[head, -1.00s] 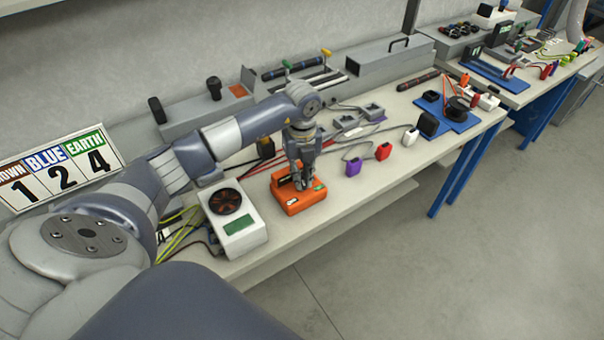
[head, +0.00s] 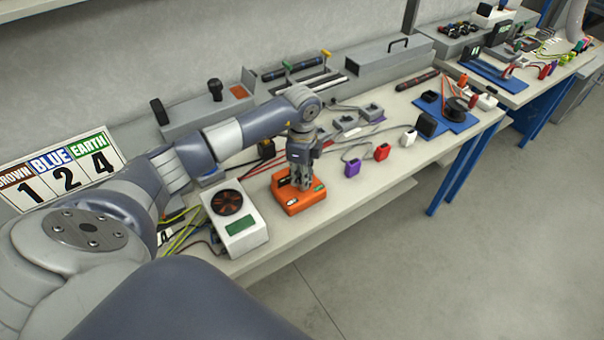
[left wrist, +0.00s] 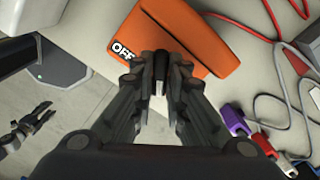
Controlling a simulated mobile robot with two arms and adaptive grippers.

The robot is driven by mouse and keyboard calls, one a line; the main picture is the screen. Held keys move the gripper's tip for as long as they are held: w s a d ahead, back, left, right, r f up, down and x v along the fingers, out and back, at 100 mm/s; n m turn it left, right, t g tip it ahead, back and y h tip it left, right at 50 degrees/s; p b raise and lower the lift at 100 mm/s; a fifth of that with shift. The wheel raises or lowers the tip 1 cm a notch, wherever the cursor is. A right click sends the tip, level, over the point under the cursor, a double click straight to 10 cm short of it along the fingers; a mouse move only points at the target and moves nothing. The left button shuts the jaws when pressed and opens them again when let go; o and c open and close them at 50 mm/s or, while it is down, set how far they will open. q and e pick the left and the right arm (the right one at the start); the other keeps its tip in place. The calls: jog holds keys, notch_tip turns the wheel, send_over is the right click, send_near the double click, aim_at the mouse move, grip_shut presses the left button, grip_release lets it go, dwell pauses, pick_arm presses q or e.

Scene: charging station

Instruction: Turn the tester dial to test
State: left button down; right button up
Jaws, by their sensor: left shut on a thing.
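The tester is an orange box (head: 292,206) on the bench, and it also shows in the left wrist view (left wrist: 205,45). An "OFF" label (left wrist: 122,50) shows on its top. My left gripper (head: 304,186) points down onto the box's top. In the left wrist view its fingers (left wrist: 160,75) are shut on a small dark piece, the dial (left wrist: 161,62), which they mostly hide. I cannot read which mark the dial points to. My right gripper (left wrist: 40,117) shows small at the left of the left wrist view, away from the tester; its opening is unclear.
A white unit with a round black fan (head: 240,235) stands just left of the tester. Purple (head: 352,169) and red (head: 381,152) plugs with grey cables lie to its right. Red leads run behind it. The bench's front edge is close.

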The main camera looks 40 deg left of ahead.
pick_arm(q)
jog(key=shift+n, duration=0.8)
jog(key=c, duration=1.9)
grip_release()
notch_tip(320, 180, up, 12)
jog(key=shift+r, duration=0.1)
